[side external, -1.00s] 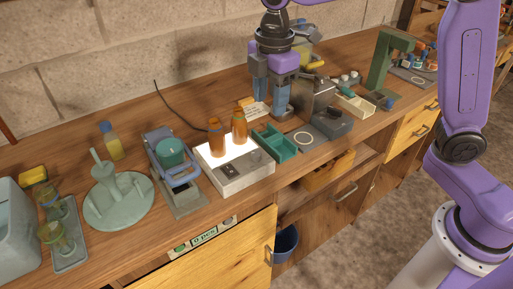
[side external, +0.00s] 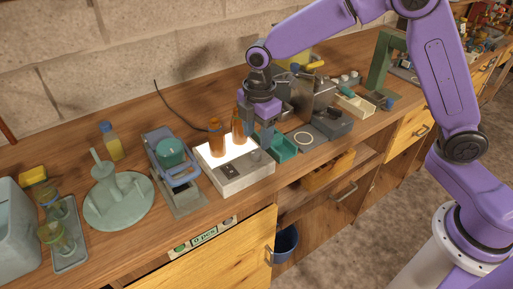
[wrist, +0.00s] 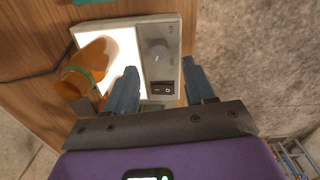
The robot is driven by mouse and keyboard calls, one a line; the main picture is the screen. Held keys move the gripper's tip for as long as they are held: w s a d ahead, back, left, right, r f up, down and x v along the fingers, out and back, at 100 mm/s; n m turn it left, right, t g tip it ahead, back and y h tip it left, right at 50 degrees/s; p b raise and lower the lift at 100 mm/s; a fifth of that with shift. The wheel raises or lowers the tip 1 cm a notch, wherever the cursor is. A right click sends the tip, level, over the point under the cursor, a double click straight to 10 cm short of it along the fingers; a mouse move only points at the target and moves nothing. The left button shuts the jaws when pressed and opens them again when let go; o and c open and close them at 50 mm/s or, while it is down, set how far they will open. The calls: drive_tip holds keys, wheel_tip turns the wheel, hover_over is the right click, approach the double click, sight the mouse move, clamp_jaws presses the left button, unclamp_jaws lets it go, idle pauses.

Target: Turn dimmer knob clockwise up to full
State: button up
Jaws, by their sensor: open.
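The dimmer knob (wrist: 158,50) is a round grey knob on the light box's control strip, in the upper middle of the wrist view. In the side view the knob (side external: 256,156) shows as a small grey shape near the box's right end. The light box (side external: 245,180) is white with a bright glowing top. My gripper (wrist: 159,65) is open, with its two blue-grey fingers apart and the knob between and just beyond the tips in the picture. In the side view my gripper (side external: 261,145) is low over the right end of the box; contact with the knob cannot be told.
Two amber bottles (side external: 216,137) (side external: 239,126) stand on the lit top, close to my gripper. A black rocker switch (wrist: 162,88) sits beside the knob. A teal tray (side external: 284,148) stands right of the box, and a blue-handled device (side external: 173,165) stands left.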

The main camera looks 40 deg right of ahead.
sight(256, 153)
drive_tip(key=shift+w+f, duration=0.15)
drive_tip(key=shift+f, duration=2.65)
clamp_jaws()
